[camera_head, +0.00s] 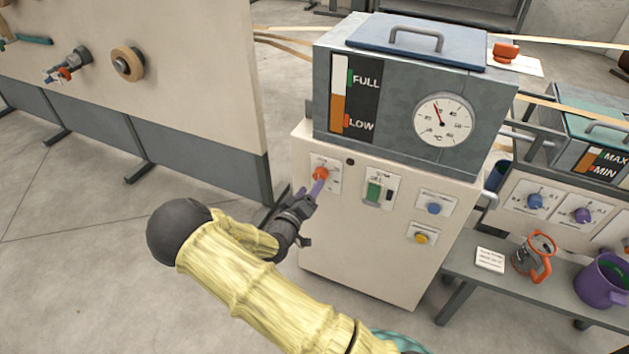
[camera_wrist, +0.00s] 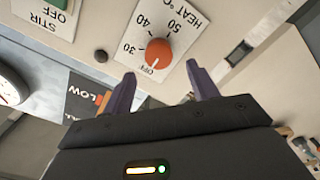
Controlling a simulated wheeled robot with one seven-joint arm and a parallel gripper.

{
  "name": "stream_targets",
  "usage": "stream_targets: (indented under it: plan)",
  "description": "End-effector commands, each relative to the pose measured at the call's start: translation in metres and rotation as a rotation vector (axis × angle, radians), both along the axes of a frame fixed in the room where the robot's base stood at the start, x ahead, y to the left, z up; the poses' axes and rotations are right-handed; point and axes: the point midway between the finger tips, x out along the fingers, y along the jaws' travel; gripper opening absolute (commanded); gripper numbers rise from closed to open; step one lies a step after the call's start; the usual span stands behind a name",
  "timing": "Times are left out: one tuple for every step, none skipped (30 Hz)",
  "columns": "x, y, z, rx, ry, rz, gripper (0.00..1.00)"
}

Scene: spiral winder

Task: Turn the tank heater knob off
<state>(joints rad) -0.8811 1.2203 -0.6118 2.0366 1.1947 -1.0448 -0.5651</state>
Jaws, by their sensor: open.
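The orange heater knob (camera_head: 320,174) sits on a white plate at the upper left of the cabinet front. In the wrist view the knob (camera_wrist: 158,53) is round, beside the lettering HEAT °C, OFF, 30, 40 and 50. A small light mark on its edge appears to lie on the OFF side. My gripper (camera_head: 316,190) is just in front of the knob, partly covering its plate. In the wrist view my gripper (camera_wrist: 160,72) is open, its purple fingers spread below the knob, one to each side. Nothing is between the fingers, and they look short of the knob.
The STIR switch (camera_head: 374,192) is green, right of the knob. A blue knob (camera_head: 433,208) and a yellow button (camera_head: 421,238) are further right. The tank (camera_head: 410,100) with a dial and level gauge stands above.

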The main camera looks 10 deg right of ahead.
Motion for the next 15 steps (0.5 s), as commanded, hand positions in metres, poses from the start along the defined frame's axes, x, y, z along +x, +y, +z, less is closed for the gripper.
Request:
stream_targets:
  plan:
    - [-0.009,0.008,0.001,0.001,0.002,0.004,0.59]
    - [-0.014,0.011,0.001,0.002,0.002,0.003,0.59]
    - [-0.02,0.016,0.001,0.001,0.002,0.004,0.59]
    - [-0.025,0.019,0.001,0.001,0.001,0.003,0.59]
    - [-0.03,0.023,0.001,0.0,0.002,0.004,0.59]
    - [-0.037,0.028,0.001,0.002,0.002,0.003,0.59]
    - [-0.041,0.031,0.001,0.002,0.002,0.003,0.59]
    - [-0.046,0.035,0.001,0.0,0.002,0.004,0.59]
    - [-0.053,0.039,0.001,0.0,0.003,0.004,0.59]
    - [-0.058,0.043,0.0,0.0,0.003,0.004,0.59]
    - [-0.062,0.046,0.0,0.001,0.003,0.003,0.59]
    - [-0.069,0.051,0.0,0.0,0.004,0.004,0.59]
    - [-0.073,0.054,0.0,0.0,0.003,0.003,0.59]
    - [-0.077,0.057,0.0,0.0,0.003,0.002,0.59]
    - [-0.082,0.061,0.0,0.0,0.002,0.004,0.59]
